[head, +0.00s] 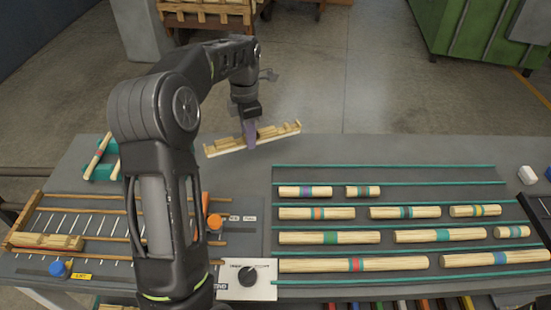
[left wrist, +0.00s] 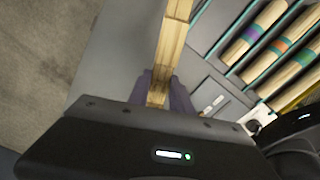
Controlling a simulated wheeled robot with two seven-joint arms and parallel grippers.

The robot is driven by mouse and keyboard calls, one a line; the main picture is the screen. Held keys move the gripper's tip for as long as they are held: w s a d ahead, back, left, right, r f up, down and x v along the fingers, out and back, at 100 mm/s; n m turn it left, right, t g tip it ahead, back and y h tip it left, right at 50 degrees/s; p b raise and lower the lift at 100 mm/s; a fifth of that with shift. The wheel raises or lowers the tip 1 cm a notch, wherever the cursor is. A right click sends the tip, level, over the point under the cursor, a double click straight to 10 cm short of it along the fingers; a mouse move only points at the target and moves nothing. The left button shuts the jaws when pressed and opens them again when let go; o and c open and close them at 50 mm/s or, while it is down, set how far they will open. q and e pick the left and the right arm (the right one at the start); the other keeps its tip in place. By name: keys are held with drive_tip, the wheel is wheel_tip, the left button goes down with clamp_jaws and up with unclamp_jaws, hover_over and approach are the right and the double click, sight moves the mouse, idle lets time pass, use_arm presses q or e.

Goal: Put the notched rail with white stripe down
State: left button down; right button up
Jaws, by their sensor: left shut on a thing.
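The notched rail with white stripe (head: 280,132) is a long pale wooden piece with raised blocks along its top and a whitish line along its lower side. My left gripper (head: 250,137) is shut on it near the middle, with purple fingers on either side. The rail lies slantwise at the far edge of the grey table, right end farther back; I cannot tell whether it touches the table. In the left wrist view the rail (left wrist: 173,45) runs up from between the fingers (left wrist: 162,92). My right gripper is in neither view.
Several banded turned rods (head: 355,264) lie between green strips on the table's right. A slatted wooden rack (head: 75,220) and green holders (head: 103,172) with sticks stand at left. Bare table (head: 340,149) lies behind the rods.

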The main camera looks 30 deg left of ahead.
use_arm(q)
hover_over(251, 167)
wheel_tip(251, 167, down, 4)
drive_tip(key=shift+f, duration=0.1)
drive_tip(key=shift+f+p, duration=0.6)
drive_tip(key=shift+f, duration=1.8)
drive_tip(key=shift+f, duration=0.2)
drive_tip(key=c, duration=1.2)
unclamp_jaws()
drive_tip(key=shift+o, duration=0.2)
drive_tip(key=shift+r, duration=0.1)
wheel_tip(251, 167, up, 12)
drive_tip(key=shift+r+b, duration=0.1)
drive_tip(key=shift+b, duration=0.45)
